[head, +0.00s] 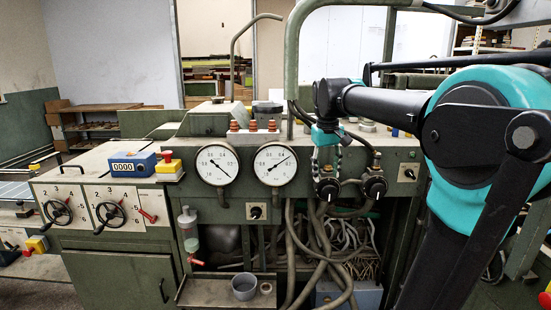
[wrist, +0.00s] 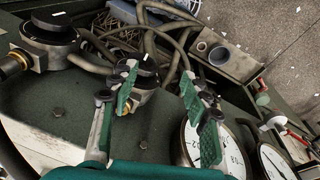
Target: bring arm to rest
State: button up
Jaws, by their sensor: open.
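My gripper (head: 327,168) hangs from my black and teal arm in the head view, fingers pointing down in front of the green machine's panel (head: 405,156). It appears just above a black knob (head: 327,189), with a second black knob (head: 374,187) to its right. In the wrist view my gripper (wrist: 157,88) has its two green-padded fingers spread apart with nothing held between them. One finger overlaps a round black knob in that view, and I cannot tell whether they touch. My arm reaches in from the right and hides part of the machine there.
Two round gauges (head: 217,166) (head: 273,164) sit left of my gripper. A blue counter (head: 133,164) and a yellow-red button box (head: 169,167) stand farther left. Loose hoses (head: 318,245) hang below, beside a grey cup (head: 244,286). A bent green pipe (head: 292,70) rises behind.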

jog(key=s+d+f+m, duration=0.1)
jog(key=s+f, duration=0.5)
jog(key=f, duration=0.3)
jog(key=s+d+f+m+t, duration=0.1)
jog(key=s+f, duration=0.6)
jog(key=f, duration=0.3)
jog(key=s+d+f+m+t, duration=0.1)
jog(key=s+f, duration=0.6)
jog(key=f, duration=0.3)
jog(key=shift+d+y, duration=0.15)
jog(key=shift+y, duration=0.25)
